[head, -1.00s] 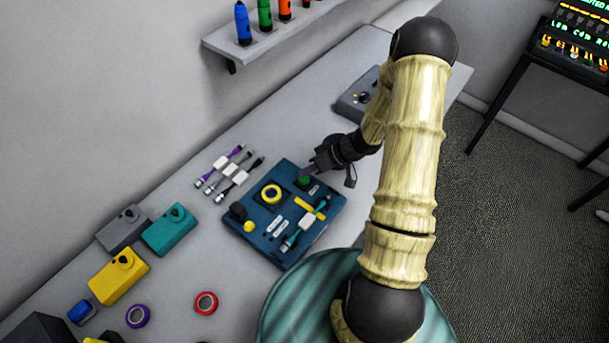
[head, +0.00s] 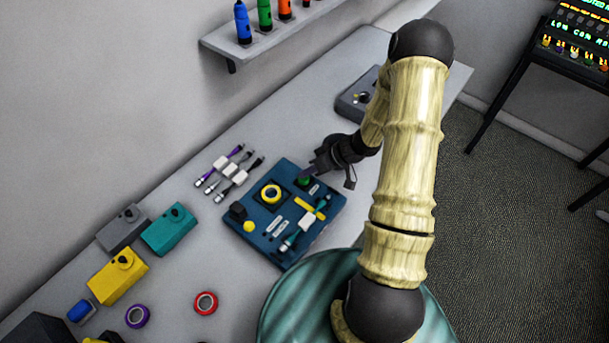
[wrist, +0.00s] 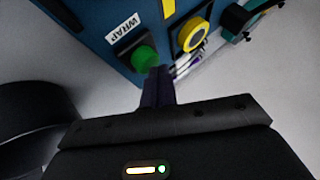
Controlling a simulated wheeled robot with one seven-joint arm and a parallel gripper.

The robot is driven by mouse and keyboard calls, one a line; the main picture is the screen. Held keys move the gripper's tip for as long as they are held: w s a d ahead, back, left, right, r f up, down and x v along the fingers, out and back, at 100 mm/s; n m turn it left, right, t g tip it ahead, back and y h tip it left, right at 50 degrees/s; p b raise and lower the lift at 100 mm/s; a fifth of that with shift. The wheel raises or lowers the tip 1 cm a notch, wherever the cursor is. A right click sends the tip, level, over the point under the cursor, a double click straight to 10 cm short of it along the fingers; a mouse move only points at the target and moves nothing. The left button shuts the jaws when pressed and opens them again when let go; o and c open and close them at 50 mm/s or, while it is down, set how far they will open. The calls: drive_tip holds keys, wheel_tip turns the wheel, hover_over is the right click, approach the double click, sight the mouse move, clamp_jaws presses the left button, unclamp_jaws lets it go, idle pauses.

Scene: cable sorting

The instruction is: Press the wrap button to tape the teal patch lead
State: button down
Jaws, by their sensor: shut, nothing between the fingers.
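The blue wrapping board (head: 258,235) lies on the bench. Its green wrap button (head: 303,181) is near the far corner, and in the wrist view the green button (wrist: 145,58) sits beside a label reading WRAP. The teal patch lead (head: 304,226) lies across the board's near right part, with a white band around it. My gripper (head: 313,172) is shut and empty at the button. In the wrist view its fingertips (wrist: 158,72) are right by the button's edge; whether they touch it I cannot tell.
A yellow tape roll (head: 271,193) sits on the board. Several banded leads (head: 228,170) lie behind it. Teal (head: 168,232), yellow (head: 118,277) and grey boxes stand to the left, with purple and red (head: 205,303) rolls in front.

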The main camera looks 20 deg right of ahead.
sight(308, 177)
drive_tip(key=shift+f, duration=0.15)
drive_tip(key=shift+r+p, duration=1.05)
drive_tip(key=shift+p, duration=0.25)
drive_tip(key=shift+r, duration=0.1)
wheel_tip(308, 177, up, 6)
drive_tip(key=p, duration=0.6)
drive_tip(key=shift+w, duration=0.1)
idle(0.5)
